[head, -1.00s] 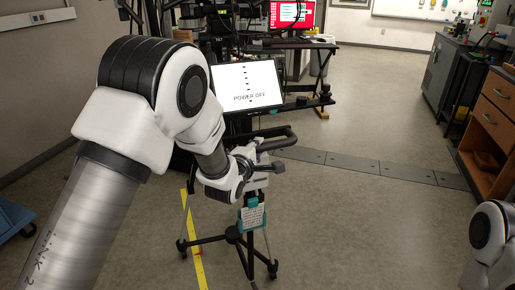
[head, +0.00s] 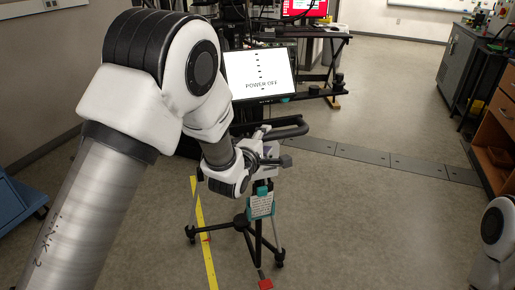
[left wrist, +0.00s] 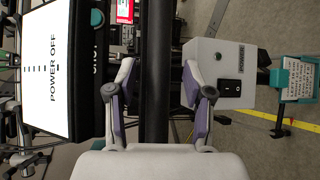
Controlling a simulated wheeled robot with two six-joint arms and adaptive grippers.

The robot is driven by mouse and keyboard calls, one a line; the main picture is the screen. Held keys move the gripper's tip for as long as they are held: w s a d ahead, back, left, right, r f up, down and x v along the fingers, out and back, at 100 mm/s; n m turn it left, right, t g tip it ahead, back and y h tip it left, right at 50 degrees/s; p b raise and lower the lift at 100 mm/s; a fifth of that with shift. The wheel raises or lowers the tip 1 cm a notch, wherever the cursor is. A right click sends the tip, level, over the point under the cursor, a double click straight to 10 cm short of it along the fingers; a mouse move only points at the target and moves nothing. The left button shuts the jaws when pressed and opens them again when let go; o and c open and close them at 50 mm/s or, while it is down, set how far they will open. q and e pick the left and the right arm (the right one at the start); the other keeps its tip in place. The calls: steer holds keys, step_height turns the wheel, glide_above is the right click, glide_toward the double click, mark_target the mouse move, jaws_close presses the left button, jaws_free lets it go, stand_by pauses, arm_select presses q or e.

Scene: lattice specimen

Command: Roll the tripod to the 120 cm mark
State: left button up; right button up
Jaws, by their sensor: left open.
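The tripod (head: 245,222) stands upright on a dark wheeled base beside a yellow floor tape (head: 203,235). The tape carries a red mark, but I cannot read any numbers. A red piece (head: 265,284) shows at the near leg's end. A black handle bar (head: 280,130) is at the tripod's top. My left gripper (head: 272,160) is at the tripod head. In the left wrist view, its open fingers (left wrist: 158,95) stand on either side of a black bar (left wrist: 157,60), with gaps visible. A white box with a switch (left wrist: 228,75) is beside the right finger. My right gripper is out of view.
A monitor reading POWER OFF (head: 260,73) stands behind the tripod. A drawer cabinet (head: 500,125) is at the right and a blue cart (head: 20,210) at the left. A dark floor strip (head: 390,160) crosses behind. The floor right of the tripod is clear.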

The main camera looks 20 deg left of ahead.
arm_select(q)
steer(key=s+r, duration=0.1)
steer(key=s, duration=0.8)
steer(key=shift+s+a+r, duration=0.15)
steer(key=shift+a+r, duration=0.05)
stand_by(0.8)
